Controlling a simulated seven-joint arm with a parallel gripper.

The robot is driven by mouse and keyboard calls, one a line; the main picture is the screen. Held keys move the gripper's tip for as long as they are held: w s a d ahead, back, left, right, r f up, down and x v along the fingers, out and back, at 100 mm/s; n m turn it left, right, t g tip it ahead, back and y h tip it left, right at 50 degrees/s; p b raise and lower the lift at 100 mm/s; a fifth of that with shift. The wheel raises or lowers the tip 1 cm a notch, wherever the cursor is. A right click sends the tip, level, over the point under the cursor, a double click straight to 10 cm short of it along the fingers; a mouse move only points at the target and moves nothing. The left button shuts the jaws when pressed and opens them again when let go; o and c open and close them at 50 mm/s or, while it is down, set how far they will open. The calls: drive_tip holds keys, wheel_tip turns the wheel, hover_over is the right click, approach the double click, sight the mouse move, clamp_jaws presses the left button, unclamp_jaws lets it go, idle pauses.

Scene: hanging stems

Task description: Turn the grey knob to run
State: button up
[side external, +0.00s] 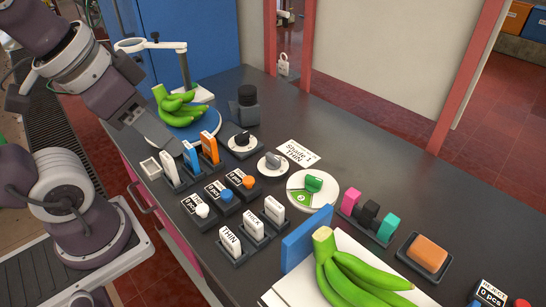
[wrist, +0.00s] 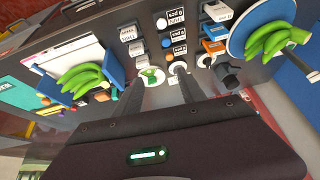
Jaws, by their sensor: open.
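The grey knob (side external: 271,162) stands on a round white dial on the dark counter, between a black knob (side external: 242,139) and a green knob (side external: 314,184). Any marks on its dial are too small to read. In the wrist view the grey knob (wrist: 179,68) shows just beyond the tip of the right-hand finger, and the green knob (wrist: 150,74) shows between the two fingers. My gripper (side external: 160,133) is open and empty, to the left of the knob in the side view. Its fingers (wrist: 158,84) point toward the row of dials, apart from the grey knob.
Labelled blocks and small coloured knobs (side external: 227,195) crowd the counter in front of the dials. Green bananas lie on a blue plate (side external: 182,128) at the back and on a white board (side external: 285,291) in front. A card reading "Shade 1 THIN" (side external: 297,153) lies behind the dials.

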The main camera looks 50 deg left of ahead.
drive_tip(key=w+m, duration=0.1)
drive_tip(key=w, duration=0.1)
drive_tip(key=w+a+m+g+y, duration=0.1)
drive_tip(key=w+m, duration=0.1)
drive_tip(key=w, duration=0.1)
drive_tip(key=w+m, duration=0.1)
drive_tip(key=w, duration=0.1)
drive_tip(key=shift+w+a+g+y, duration=0.3)
drive_tip(key=shift+w+g, duration=0.05)
drive_tip(key=shift+g, duration=0.05)
drive_tip(key=shift+c, duration=0.6)
drive_tip(key=m+g+h, duration=0.2)
drive_tip(key=m+g, duration=0.2)
drive_tip(key=m, duration=0.9)
hover_over(273, 156)
drive_tip(key=f, duration=1.6)
drive_tip(key=shift+s+d+f, duration=0.1)
drive_tip(key=shift+s+f, duration=0.1)
drive_tip(key=shift+m, duration=0.3)
drive_tip(key=f, duration=0.7)
drive_tip(key=shift+w, duration=0.2)
drive_tip(key=shift+f, duration=0.45)
clamp_jaws()
